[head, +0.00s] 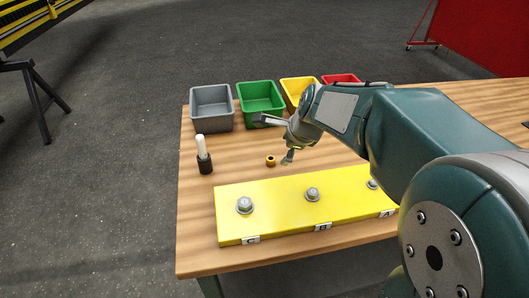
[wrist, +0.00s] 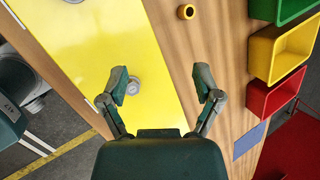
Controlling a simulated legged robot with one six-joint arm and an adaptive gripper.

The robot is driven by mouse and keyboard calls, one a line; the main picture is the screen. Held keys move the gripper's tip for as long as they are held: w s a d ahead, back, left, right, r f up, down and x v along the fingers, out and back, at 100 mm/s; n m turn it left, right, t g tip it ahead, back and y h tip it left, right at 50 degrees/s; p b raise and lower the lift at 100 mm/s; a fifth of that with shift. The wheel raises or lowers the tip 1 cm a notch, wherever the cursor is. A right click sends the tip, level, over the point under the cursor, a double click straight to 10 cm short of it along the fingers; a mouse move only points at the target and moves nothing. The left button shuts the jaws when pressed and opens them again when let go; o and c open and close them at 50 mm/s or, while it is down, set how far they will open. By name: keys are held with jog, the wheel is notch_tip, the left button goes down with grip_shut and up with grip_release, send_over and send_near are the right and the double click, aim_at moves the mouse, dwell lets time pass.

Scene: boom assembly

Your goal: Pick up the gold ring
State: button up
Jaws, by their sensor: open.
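The gold ring (head: 270,160) lies on the wooden table behind the yellow block, to the left of my gripper in the head view. It also shows in the wrist view (wrist: 186,12) near the top edge, beyond the fingertips and apart from them. My gripper (head: 277,139) is above the table, to the right of the ring in the head view. In the wrist view my gripper (wrist: 167,90) has its two fingers spread wide with nothing between them. The wrist view looks down on the yellow block and the bare wood beside it.
The yellow block (head: 283,219) carries bolts and letter labels along the table's front. A grey bin (head: 211,119), green bin (head: 261,108), yellow bin (head: 293,85) and red bin (head: 340,79) stand at the back. A black-and-white cylinder (head: 204,161) stands upright at the left.

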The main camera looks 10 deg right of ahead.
aim_at(271, 158)
jog(key=w+f+m, duration=0.3)
jog(key=w+f, duration=0.1)
jog(key=w+f+m, duration=0.4)
jog(key=w+d+f+m, duration=0.1)
jog(key=w+f+m, duration=0.2)
jog(key=w+f, duration=0.1)
jog(key=shift+w+f+m, duration=0.3)
jog(key=shift+f, duration=0.25)
jog(key=x, duration=0.4)
jog(key=shift+w+a+f, duration=0.1)
jog(key=shift+a+f, duration=0.1)
jog(key=shift+a, duration=0.15)
jog(key=shift+d, duration=0.1)
grip_shut()
